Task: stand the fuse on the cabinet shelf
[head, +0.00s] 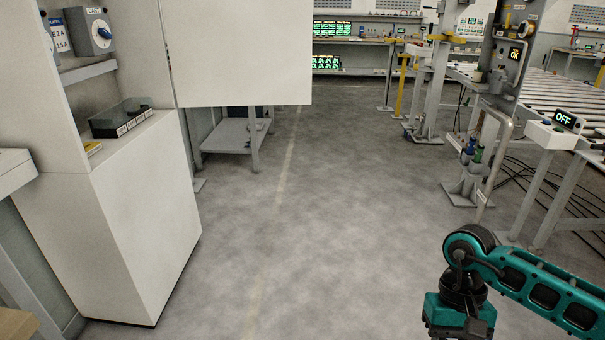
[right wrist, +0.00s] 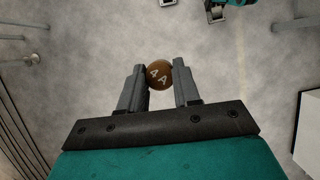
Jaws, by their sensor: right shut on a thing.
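The fuse (right wrist: 159,76) shows in the right wrist view as a brown round end with white letters, held between the two dark fingers of my right gripper (right wrist: 158,68). The rest of its body is hidden or seen end-on. The floor is below it. In the head view my teal right arm is at the lower right, and its fingers and the fuse are out of frame. The white cabinet (head: 140,220) stands open at the left, with its shelf (head: 122,143) visible inside. My left gripper is in neither view.
On the cabinet shelf sit a dark box (head: 122,118) with white labels and a small yellow item (head: 93,148). A dial switch (head: 92,31) is above. The open door (head: 245,50) juts right. Clear floor lies mid-view; a post (head: 480,150) and an OFF box (head: 563,122) stand right.

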